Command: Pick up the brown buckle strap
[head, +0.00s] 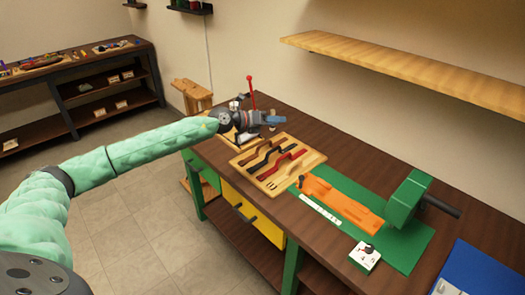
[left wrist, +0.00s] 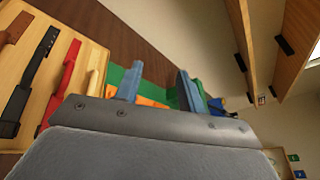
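A wooden board (head: 240,163) on the workbench holds several straps side by side. The brown strap (head: 255,149) lies farthest from the green mat. It also shows at the left edge of the left wrist view (left wrist: 15,28), partly cut off. A black strap (head: 268,158) lies beside it, then a red strap (head: 285,166). My left gripper (head: 275,119) is above the bench, beyond the board and apart from the straps. In the left wrist view its two fingers (left wrist: 160,82) stand apart with nothing between them. My right gripper is not in view.
A green mat (head: 405,245) with an orange piece (head: 340,200) and a green block-shaped tool (head: 402,203) lies right of the board. A red-handled device (head: 250,92) stands behind my gripper. A wooden shelf (head: 410,70) hangs on the wall above the bench.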

